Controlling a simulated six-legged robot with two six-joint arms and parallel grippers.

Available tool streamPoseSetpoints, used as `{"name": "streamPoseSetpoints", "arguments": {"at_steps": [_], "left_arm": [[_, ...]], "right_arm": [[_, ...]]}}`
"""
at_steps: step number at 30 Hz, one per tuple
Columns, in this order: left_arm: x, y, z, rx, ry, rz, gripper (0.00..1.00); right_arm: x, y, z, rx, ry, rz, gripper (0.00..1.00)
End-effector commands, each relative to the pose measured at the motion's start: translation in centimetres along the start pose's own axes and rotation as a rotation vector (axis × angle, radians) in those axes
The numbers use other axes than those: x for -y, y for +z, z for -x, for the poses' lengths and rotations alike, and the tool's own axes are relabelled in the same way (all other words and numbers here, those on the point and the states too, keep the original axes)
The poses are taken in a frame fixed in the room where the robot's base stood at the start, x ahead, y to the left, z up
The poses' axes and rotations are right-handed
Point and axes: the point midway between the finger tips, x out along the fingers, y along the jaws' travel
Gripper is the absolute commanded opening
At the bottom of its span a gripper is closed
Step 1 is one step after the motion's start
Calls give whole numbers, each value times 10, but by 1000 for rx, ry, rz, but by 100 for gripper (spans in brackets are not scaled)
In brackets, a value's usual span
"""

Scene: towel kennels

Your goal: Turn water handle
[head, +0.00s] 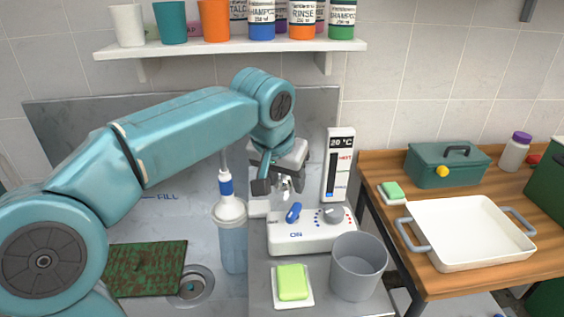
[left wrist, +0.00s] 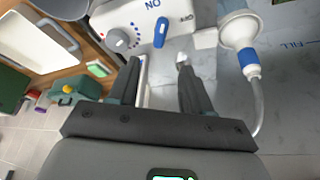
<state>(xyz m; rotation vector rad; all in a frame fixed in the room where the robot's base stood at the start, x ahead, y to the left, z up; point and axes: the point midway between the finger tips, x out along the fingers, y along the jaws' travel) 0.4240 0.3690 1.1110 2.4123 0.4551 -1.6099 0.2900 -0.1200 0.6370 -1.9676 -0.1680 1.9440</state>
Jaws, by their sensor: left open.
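The water handle is a small blue lever (head: 293,212) on the front of a white control box (head: 291,236), beside the word ON. In the left wrist view the blue lever (left wrist: 160,32) lies between the ON and OFF marks, beyond my fingertips. A grey knob (head: 332,214) with coloured dots sits to its right in the head view. My left gripper (head: 279,185) is above and behind the box, open, with nothing held. Its two fingers (left wrist: 157,75) show apart in the left wrist view, and neither appears to touch the lever. My right gripper is not in view.
A bottle with a white funnel-like top (head: 230,212) stands left of the box. A grey cup (head: 358,268) and green soap (head: 292,282) are in front. A thermometer panel (head: 338,165) stands behind. A wooden table (head: 450,283) with a white tray (head: 467,258) is at right.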

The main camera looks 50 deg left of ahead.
Motion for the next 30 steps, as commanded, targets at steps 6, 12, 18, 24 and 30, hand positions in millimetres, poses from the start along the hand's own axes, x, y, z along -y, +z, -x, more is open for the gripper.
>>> {"name": "streamPoseSetpoints", "arguments": {"at_steps": [6,12,18,24,30], "left_arm": [[0,-1,36,-2,1,0,49],[0,0,43,0,0,1,49],[0,0,43,0,0,1,49],[0,0,43,0,0,1,49],[0,0,42,0,0,1,49]], "right_arm": [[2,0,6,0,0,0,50],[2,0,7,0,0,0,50],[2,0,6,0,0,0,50],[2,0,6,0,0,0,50],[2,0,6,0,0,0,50]]}}
